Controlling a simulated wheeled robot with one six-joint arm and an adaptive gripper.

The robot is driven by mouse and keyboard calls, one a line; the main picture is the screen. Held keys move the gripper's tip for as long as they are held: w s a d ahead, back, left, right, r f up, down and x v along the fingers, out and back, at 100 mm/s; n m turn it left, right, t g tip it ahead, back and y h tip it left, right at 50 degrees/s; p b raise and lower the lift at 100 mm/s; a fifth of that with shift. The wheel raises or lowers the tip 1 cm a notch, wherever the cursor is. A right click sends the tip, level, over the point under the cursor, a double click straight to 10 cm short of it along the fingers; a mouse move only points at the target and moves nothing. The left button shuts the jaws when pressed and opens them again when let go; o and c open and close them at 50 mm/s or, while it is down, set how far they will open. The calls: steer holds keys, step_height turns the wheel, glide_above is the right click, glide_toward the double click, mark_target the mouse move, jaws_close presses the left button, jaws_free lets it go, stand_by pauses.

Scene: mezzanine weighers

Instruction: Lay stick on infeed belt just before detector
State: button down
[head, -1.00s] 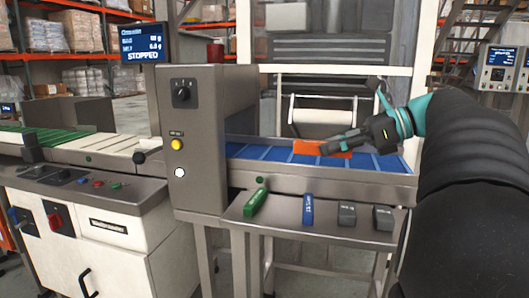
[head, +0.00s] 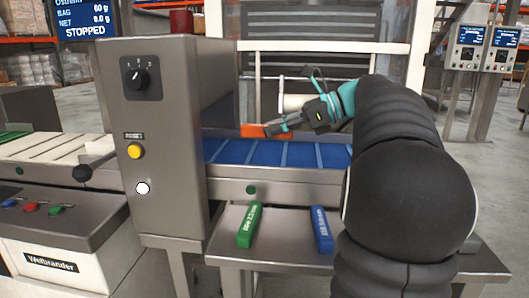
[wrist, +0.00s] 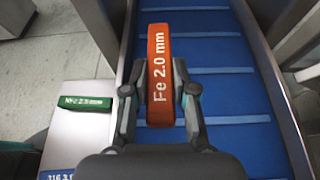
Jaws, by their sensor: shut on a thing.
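The orange stick, marked "Fe 2.0 mm" in the wrist view (wrist: 159,62), is between the fingers of my gripper (wrist: 159,98). My gripper (head: 276,128) is shut on it, and the stick (head: 262,131) shows beside the fingertips in the head view. Both are over the blue infeed belt (head: 265,152), which also shows in the wrist view (wrist: 215,85). I cannot tell whether the stick touches the belt. The grey detector housing (head: 165,120) stands at the left end of this belt, with its opening to the left of the stick.
A green stick (head: 250,226) and a blue stick (head: 322,230) lie on the shelf (head: 285,252) in front of the belt. A screen (head: 86,20) reads STOPPED. A white-slatted belt (head: 50,148) lies left of the detector. Metal rails edge the blue belt.

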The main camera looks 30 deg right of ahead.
glide_above(266, 158)
step_height(266, 158, down, 3)
steer(key=shift+a+f+b, duration=0.1)
steer(key=shift+f+b, duration=0.05)
steer(key=shift+b, duration=0.2)
steer(key=shift+s+f+b, duration=0.1)
steer(key=shift+f+b, duration=0.6)
steer(key=shift+f, duration=1.25)
steer(key=shift+f, duration=0.15)
steer(key=c, duration=0.9)
jaws_free()
steer(key=shift+c, duration=0.2)
steer(key=shift+r, duration=0.2)
steer(key=p+v, duration=0.3)
steer(key=v, duration=0.9)
